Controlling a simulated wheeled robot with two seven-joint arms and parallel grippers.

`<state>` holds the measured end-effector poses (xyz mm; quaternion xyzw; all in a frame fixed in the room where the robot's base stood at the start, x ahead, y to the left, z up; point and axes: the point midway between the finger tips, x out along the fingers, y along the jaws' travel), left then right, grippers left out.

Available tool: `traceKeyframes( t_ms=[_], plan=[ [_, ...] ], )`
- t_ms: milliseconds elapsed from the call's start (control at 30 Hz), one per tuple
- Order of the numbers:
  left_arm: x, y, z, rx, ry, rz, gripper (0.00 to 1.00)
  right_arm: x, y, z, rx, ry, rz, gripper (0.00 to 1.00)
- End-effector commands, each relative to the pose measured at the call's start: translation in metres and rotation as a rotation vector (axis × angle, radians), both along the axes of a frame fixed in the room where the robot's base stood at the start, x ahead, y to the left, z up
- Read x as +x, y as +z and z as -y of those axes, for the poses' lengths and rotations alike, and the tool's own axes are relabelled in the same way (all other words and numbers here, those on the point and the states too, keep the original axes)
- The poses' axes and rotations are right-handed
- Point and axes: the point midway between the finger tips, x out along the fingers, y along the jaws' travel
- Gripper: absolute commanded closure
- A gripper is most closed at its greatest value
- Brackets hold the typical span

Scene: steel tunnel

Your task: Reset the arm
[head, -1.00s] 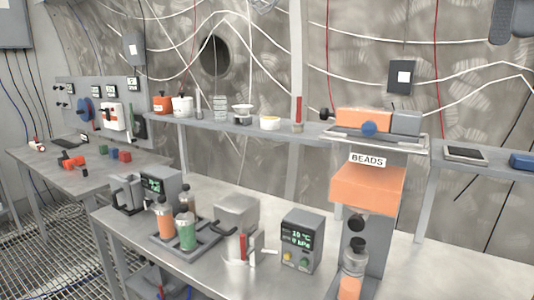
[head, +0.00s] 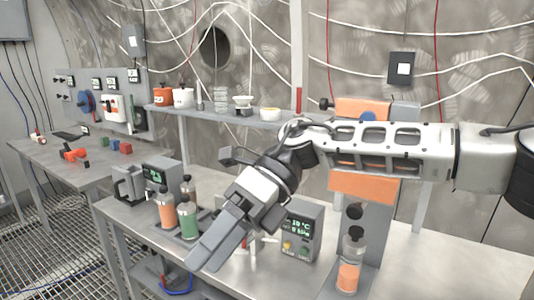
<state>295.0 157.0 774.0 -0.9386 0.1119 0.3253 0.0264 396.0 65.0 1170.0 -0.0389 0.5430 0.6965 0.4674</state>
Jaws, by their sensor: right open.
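My right arm (head: 385,147) reaches in from the right edge across the front of the shelf and the bead dispenser. My right gripper (head: 203,258) points down and to the left over the steel bench, its grey fingers open, with nothing seen between them. It hides most of the steel pitcher and part of the bottle rack. The fingers appear just right of the green bottle (head: 187,219); I cannot tell the gap. My left gripper is not in view.
On the bench (head: 225,278) stand an orange bottle (head: 166,208), a display box (head: 301,232) and a bottle under the dispenser (head: 349,265). The shelf (head: 210,112) carries pots and dishes. A side table (head: 60,160) stands at left. Free floor lies at lower left.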

Motion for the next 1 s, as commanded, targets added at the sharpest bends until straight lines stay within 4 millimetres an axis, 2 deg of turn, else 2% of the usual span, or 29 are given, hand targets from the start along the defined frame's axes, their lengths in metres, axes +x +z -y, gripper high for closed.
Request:
traceKeyframes(
  t_ms=[33, 67, 200, 333, 467, 567, 667, 767, 833, 933, 1000],
  plan=[
    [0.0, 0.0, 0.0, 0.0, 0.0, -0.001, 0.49, -0.015, -0.013, -0.021, 0.08, -0.02, -0.101, 0.26],
    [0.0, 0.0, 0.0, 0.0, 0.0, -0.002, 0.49, -0.022, -0.015, -0.032, 0.126, -0.04, -0.156, 0.26],
    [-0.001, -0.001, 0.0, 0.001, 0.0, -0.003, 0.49, -0.044, -0.017, -0.074, 0.329, -0.169, -0.429, 0.26],
    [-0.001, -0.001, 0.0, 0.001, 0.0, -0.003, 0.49, -0.044, -0.011, -0.093, 0.49, -0.334, -0.707, 0.26],
    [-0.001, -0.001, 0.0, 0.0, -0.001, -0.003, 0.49, -0.024, -0.013, -0.092, 0.621, -0.539, -1.0, 0.26],
    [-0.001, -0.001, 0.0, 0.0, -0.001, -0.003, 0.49, 0.0, -0.027, -0.078, 0.699, -0.722, -1.228, 0.26],
    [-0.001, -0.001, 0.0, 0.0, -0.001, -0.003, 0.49, 0.025, -0.057, -0.053, 0.758, -0.924, -1.455, 0.26],
    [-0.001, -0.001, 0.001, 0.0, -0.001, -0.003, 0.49, 0.044, -0.104, -0.018, 0.793, -1.147, -1.677, 0.26],
    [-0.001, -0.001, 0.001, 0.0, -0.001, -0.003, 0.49, 0.05, -0.145, 0.012, 0.805, -1.315, -1.83, 0.26],
    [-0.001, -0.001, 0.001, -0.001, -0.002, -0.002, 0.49, 0.044, -0.207, 0.057, 0.805, -1.557, -2.018, 0.26],
    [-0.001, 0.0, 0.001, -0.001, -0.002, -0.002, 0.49, 0.03, -0.249, 0.088, 0.792, -1.721, -2.128, 0.26]
  ],
)
